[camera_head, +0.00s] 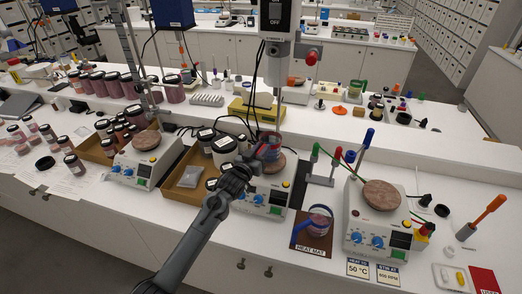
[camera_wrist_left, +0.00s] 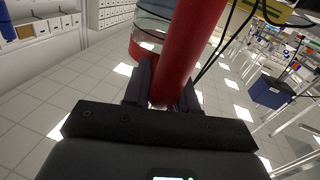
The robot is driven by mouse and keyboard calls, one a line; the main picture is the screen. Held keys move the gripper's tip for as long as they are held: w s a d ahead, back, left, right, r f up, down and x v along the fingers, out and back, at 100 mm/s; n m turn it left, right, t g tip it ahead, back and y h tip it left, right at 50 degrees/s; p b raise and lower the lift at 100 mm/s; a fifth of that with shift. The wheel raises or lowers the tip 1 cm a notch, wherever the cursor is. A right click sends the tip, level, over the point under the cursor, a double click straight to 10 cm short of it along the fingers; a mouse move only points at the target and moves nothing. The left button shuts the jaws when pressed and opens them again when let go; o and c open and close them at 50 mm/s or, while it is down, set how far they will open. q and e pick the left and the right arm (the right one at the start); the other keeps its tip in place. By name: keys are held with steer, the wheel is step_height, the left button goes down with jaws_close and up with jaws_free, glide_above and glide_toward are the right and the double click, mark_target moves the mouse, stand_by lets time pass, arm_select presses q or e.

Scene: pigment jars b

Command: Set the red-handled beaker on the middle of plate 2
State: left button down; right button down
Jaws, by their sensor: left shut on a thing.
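My left gripper (camera_head: 254,163) reaches in from the lower front and is shut on the red handle of a glass beaker (camera_head: 270,147). In the left wrist view the red handle (camera_wrist_left: 190,50) runs between the two fingers, with the clear beaker wall (camera_wrist_left: 153,27) behind it. The beaker is over or at the round brown plate (camera_head: 286,160) of the middle hotplate; I cannot tell whether it touches. Other brown plates are on the left hotplate (camera_head: 147,140) and the right hotplate (camera_head: 382,195). I cannot read any plate numbers.
An overhead stirrer (camera_head: 280,45) stands right above the middle hotplate. A blue-handled beaker (camera_head: 318,222) is on the heat mat at the front. A red-and-green-tipped stand (camera_head: 322,170) is to the right. A cardboard tray (camera_head: 185,190) with jars is to the left.

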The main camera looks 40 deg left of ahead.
arm_select(q)
steer(key=shift+f, duration=0.4)
stand_by(0.4)
steer(key=c, duration=0.8)
jaws_free()
steer(key=shift+f, duration=0.1)
steer(key=shift+f, duration=0.1)
